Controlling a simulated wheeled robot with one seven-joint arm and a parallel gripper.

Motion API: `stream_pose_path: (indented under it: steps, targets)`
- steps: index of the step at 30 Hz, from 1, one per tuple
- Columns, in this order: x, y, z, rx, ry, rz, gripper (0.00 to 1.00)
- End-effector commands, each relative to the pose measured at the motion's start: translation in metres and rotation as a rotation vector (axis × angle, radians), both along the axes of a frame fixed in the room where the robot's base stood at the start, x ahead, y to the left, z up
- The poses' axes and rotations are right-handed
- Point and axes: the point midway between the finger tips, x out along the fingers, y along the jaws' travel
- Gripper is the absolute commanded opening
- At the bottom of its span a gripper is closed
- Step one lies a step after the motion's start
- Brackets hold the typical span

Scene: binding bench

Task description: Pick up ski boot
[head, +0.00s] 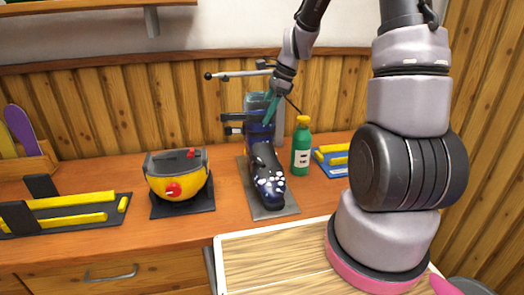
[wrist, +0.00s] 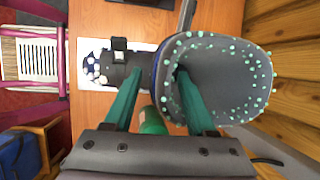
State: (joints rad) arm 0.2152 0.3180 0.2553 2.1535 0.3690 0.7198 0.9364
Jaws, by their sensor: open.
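The ski boot (head: 268,178) is dark blue with white spots. It stands upright on a grey plate (head: 287,211) on the bench, toe toward the front. In the wrist view, the grey, teal-dotted opening of the boot (wrist: 225,85) is on the right and its spotted toe on the left. My gripper (head: 269,108) is open at the boot's top; its teal fingers also show in the wrist view (wrist: 158,74). One finger overlaps the boot's opening and the other lies on its toe side. The cuff's front edge is between them; contact is unclear.
A green bottle (head: 301,148) with a yellow cap stands close at the boot's right. A metal clamp stand (head: 230,120) is behind the boot.

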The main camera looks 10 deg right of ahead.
Motion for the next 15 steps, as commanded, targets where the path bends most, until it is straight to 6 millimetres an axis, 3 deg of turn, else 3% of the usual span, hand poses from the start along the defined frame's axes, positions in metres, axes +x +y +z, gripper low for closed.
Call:
stream_pose_path:
  steps: [4, 11, 15]
  targets:
    - [0.0012, 0.0054, -0.0123, 0.000, 0.001, 0.000, 0.56]
    - [0.0015, 0.0060, -0.0131, 0.000, -0.001, 0.000, 0.56]
    - [0.0016, 0.0058, -0.0130, -0.001, -0.001, 0.000, 0.07]
